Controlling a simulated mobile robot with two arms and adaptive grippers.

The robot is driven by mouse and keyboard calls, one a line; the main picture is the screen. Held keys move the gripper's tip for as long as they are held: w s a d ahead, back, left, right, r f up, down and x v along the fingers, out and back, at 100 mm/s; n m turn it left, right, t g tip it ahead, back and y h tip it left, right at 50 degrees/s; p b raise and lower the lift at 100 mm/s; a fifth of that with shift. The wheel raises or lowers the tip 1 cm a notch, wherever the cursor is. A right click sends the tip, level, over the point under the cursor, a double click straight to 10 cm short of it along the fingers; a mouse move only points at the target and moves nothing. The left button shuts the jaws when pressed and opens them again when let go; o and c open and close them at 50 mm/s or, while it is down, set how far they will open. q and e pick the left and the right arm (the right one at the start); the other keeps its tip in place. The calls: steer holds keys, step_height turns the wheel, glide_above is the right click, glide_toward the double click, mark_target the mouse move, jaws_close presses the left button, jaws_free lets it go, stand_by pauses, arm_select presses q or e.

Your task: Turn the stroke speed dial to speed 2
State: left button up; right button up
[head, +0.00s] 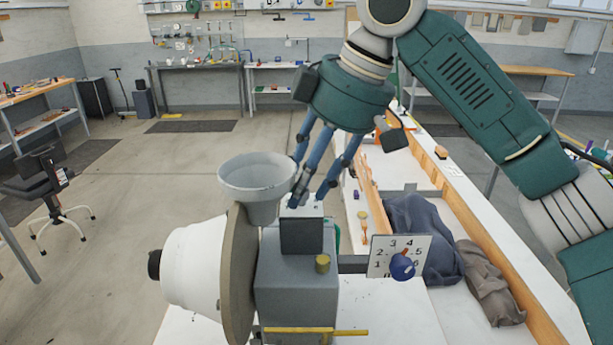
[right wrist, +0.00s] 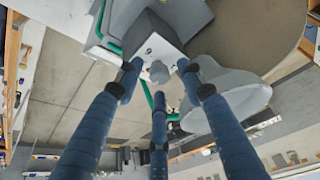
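A white plate (head: 388,262) with black numbers stands out on an arm to the right of the grey press (head: 298,275). A blue knob (head: 403,267) sits low on it and hides part of the numbers; its exact setting is unclear. A second, small grey knob (right wrist: 160,72) shows in the right wrist view on a pale panel of a grey block (head: 301,232). Neither knob carries a readable name. My right gripper (head: 308,192) is at the top of the press. Its three fingers (right wrist: 158,80) are spread around the grey knob; contact is unclear. My left gripper is out of view.
A grey funnel (head: 257,172) stands close left of my right fingers. A white drum (head: 195,270) is on the press's left side. A brass knob (head: 322,263) and a brass bar (head: 315,331) are at the front. Dark cloth (head: 415,240) lies on the bench at right.

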steer(key=shift+c, duration=0.5)
steer(key=shift+w, duration=0.1)
jaws_close()
steer(key=shift+n, duration=0.3)
steer(key=n+g, duration=0.1)
steer(key=n, duration=0.1)
steer(key=n+g, duration=0.1)
steer(key=n, duration=0.1)
steer(key=shift+w+n, duration=0.2)
steer(key=shift+n, duration=0.1)
steer(key=n+g, duration=0.1)
steer(key=n, duration=0.1)
steer(key=n+g, duration=0.1)
steer(key=n, duration=0.2)
steer(key=shift+w+a+n+h, duration=0.1)
steer(key=shift+w+n+h, duration=0.05)
steer(key=shift+n+h, duration=0.15)
